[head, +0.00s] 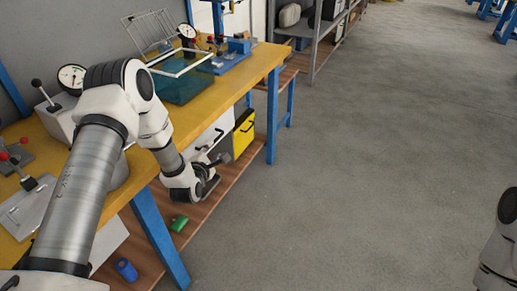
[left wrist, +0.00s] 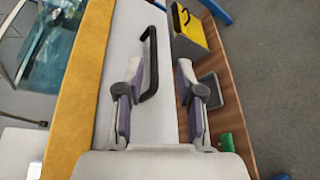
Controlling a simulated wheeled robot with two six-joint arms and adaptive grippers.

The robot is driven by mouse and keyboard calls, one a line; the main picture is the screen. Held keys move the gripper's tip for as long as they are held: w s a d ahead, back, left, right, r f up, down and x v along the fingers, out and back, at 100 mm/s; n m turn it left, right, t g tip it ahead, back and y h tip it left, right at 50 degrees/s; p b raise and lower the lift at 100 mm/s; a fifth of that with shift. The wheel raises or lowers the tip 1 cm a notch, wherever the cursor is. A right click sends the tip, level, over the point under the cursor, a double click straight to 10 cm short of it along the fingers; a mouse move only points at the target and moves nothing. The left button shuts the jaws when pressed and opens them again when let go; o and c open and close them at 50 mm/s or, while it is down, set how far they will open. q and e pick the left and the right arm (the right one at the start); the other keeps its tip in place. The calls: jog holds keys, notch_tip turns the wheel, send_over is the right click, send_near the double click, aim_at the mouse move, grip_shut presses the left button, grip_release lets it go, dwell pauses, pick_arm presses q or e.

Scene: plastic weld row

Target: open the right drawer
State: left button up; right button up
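A white drawer front (left wrist: 125,50) with a black bar handle (left wrist: 151,62) fills the middle of the left wrist view. The white front (head: 208,134) also shows under the bench in the head view. I cannot tell whether it is the right or left drawer. My left gripper (left wrist: 160,82) is open, with its two fingers apart. In the left wrist view the handle lies between the fingers, nearer the left one; contact is not clear. In the head view my left gripper (head: 211,176) is beside the bench front, partly hidden by its wrist. My right gripper is out of view.
The yellow bench top (head: 190,118) carries gauges and fixtures. A blue bench leg (head: 160,238) stands near my left wrist. A yellow and black case (head: 243,133), a green object (head: 179,223) and a blue object (head: 126,269) are on the lower shelf. The floor at right is clear.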

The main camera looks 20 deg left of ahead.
pick_arm(q)
jog(key=shift+n+y, duration=0.3)
jog(key=b+x, duration=0.1)
jog(key=x, duration=0.3)
jog(key=a+b+x, duration=0.1)
jog(key=x, duration=0.3)
jog(key=shift+a+f, duration=0.15)
jog(key=shift+a, duration=0.15)
jog(key=shift+s, duration=0.1)
grip_shut()
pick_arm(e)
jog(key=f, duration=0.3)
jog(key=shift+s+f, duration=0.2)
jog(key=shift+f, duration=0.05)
